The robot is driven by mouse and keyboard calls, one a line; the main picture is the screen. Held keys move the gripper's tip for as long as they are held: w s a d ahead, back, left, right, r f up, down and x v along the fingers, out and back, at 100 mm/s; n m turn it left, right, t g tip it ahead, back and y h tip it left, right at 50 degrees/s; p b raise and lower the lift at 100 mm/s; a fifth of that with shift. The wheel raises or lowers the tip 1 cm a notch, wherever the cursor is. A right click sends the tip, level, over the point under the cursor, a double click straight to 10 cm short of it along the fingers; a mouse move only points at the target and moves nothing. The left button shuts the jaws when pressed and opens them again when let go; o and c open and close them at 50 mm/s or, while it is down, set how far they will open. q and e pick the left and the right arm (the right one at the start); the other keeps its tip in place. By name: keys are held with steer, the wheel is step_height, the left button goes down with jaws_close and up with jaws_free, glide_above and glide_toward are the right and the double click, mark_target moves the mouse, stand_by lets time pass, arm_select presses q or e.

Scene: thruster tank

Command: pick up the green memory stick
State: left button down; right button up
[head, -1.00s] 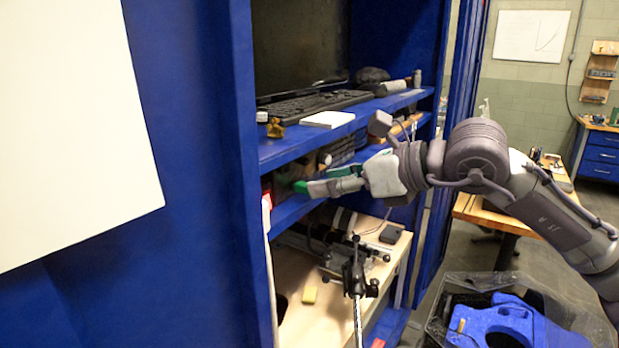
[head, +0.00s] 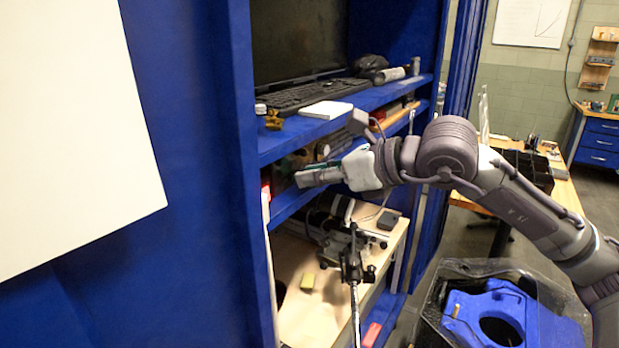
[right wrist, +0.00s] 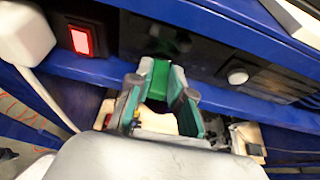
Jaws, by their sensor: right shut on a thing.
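The green memory stick (right wrist: 159,78) shows in the right wrist view as a small green block between the fingertips. My right gripper (right wrist: 156,88) is shut on it, with green pads along the inner sides of the fingers. Behind the stick is a black panel at the blue shelf edge; I cannot tell whether the stick touches it. In the head view my right gripper (head: 304,178) is at the middle shelf, reaching in from the right, and the stick cannot be made out there. My left gripper is not in view.
A blue shelf (head: 330,122) above my gripper holds a keyboard (head: 310,95) and a white pad (head: 326,110). A red-lit switch (right wrist: 81,40) and white plug (right wrist: 25,33) are close left in the wrist view.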

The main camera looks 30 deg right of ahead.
steer(key=r+b+v, duration=0.1)
steer(key=b+v, duration=0.5)
steer(key=v, duration=1.1)
steer(key=shift+w+a+r, duration=0.2)
steer(key=shift+r, duration=0.05)
steer(key=shift+s+d+b, duration=0.1)
steer(key=shift+s+b, duration=0.1)
steer(key=shift+b, duration=0.15)
steer(key=shift+s+d+b, duration=0.4)
steer(key=shift+s+b, duration=0.15)
steer(key=shift+s, duration=0.15)
steer(key=shift+s+d+b, duration=0.4)
steer(key=shift+s+b, duration=0.15)
steer(key=shift+s, duration=0.1)
steer(key=shift+s, duration=0.1)
